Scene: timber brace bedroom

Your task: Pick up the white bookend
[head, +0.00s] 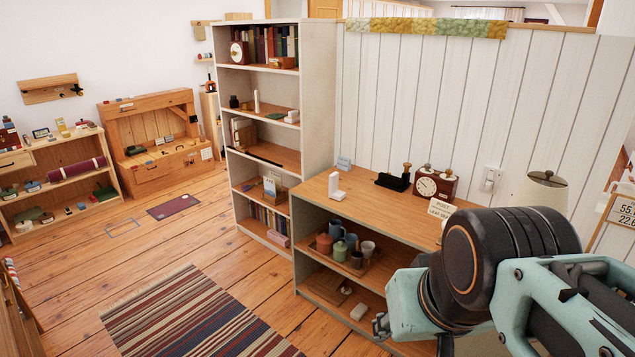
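A white L-shaped piece that looks like the white bookend (336,187) stands upright on the left part of the low wooden cabinet's top (375,207). It stands apart from the things around it. My arm reaches in from the lower right, in front of the cabinet's right end.
A tall bookcase (318,95) rises behind left. Mugs (336,229) sit on the shelf below. A striped rug (195,315) lies on open floor.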

